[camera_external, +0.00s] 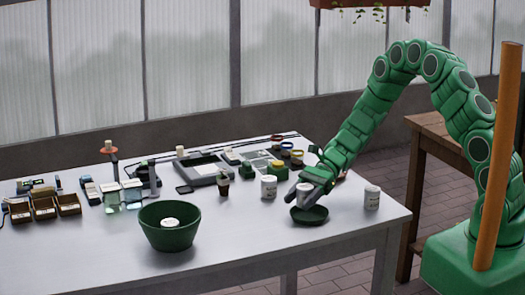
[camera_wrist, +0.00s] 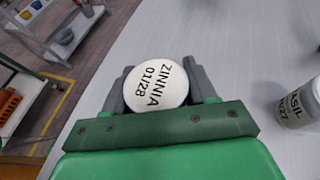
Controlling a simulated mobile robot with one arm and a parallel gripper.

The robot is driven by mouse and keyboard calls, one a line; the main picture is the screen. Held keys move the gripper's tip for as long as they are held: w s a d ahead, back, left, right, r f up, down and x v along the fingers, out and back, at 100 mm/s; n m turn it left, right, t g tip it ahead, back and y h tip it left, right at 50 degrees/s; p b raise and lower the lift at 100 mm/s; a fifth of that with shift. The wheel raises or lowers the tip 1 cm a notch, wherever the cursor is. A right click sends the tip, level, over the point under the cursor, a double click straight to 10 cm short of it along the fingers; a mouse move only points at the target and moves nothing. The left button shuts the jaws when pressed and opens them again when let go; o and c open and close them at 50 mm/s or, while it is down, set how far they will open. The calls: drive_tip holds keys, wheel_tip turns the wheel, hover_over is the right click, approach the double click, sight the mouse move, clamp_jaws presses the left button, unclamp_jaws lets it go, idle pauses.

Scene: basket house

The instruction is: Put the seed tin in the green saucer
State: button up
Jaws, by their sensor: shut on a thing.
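My gripper (camera_external: 308,192) is shut on a white seed tin (camera_external: 304,187), holding it over the green saucer (camera_external: 309,216) near the table's front right edge. In the wrist view the tin's round lid (camera_wrist: 156,85) reads "ZINNIA 01/28" and sits between the two grey fingers of my gripper (camera_wrist: 160,88). The saucer is a shallow dark green dish, partly covered by my gripper and the tin in the external view. I cannot tell whether the tin's base touches it. The saucer does not show in the wrist view.
White tins stand left (camera_external: 268,187) and right (camera_external: 371,198) of the saucer; one labelled "BASIL" (camera_wrist: 299,104) shows in the wrist view. A green bowl (camera_external: 158,238) holding a white-lidded thing stands further left. Small pots and a grey device (camera_external: 203,169) are behind. The front middle is clear.

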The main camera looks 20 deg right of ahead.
drive_tip(key=shift+f, duration=0.35)
drive_tip(key=o, duration=1.1)
drive_tip(key=shift+c, duration=0.2)
drive_tip(key=shift+r, duration=0.15)
drive_tip(key=shift+r, duration=0.25)
drive_tip(key=v, duration=1.2)
drive_tip(key=shift+s+r, duration=0.1)
drive_tip(key=shift+s, duration=0.05)
